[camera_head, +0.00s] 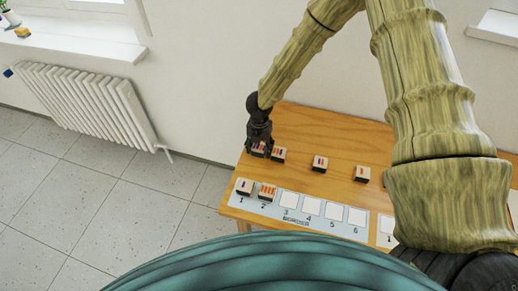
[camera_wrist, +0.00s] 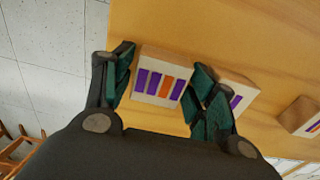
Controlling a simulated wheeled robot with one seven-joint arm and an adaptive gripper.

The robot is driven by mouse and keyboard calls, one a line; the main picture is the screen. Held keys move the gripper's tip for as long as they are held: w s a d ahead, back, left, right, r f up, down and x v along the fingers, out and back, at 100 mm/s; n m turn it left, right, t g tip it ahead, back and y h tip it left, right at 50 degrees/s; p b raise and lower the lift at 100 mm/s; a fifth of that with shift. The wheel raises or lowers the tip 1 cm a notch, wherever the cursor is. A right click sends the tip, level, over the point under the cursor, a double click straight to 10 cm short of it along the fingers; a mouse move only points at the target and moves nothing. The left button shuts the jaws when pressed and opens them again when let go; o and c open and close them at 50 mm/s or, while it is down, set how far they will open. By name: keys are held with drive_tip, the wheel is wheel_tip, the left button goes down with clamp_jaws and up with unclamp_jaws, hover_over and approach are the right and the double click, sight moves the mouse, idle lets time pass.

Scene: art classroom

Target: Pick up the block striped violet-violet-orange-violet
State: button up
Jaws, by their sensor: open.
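The block striped violet-violet-orange-violet (camera_wrist: 158,84) is a wooden block on the table, seen from above in the wrist view. My gripper (camera_wrist: 162,76) is open, with one finger on each side of this block. The left fingertip is very near its left side. The right finger lies between it and a neighbouring block (camera_wrist: 236,88), whose stripes are partly hidden. In the head view my gripper (camera_head: 259,142) is low over the table's far left corner, and the target block (camera_head: 257,152) is partly covered by it. Whether the fingers touch the block I cannot tell.
The wooden table (camera_head: 340,136) carries more striped blocks to the right, one (camera_head: 320,164) and another (camera_head: 362,174). A numbered white strip (camera_head: 345,228) lies along the front, with blocks on places 1 (camera_head: 244,186) and 2 (camera_head: 267,192). The left table edge is close to my gripper.

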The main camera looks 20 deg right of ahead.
drive_tip(key=c, duration=0.8)
drive_tip(key=shift+r, duration=0.1)
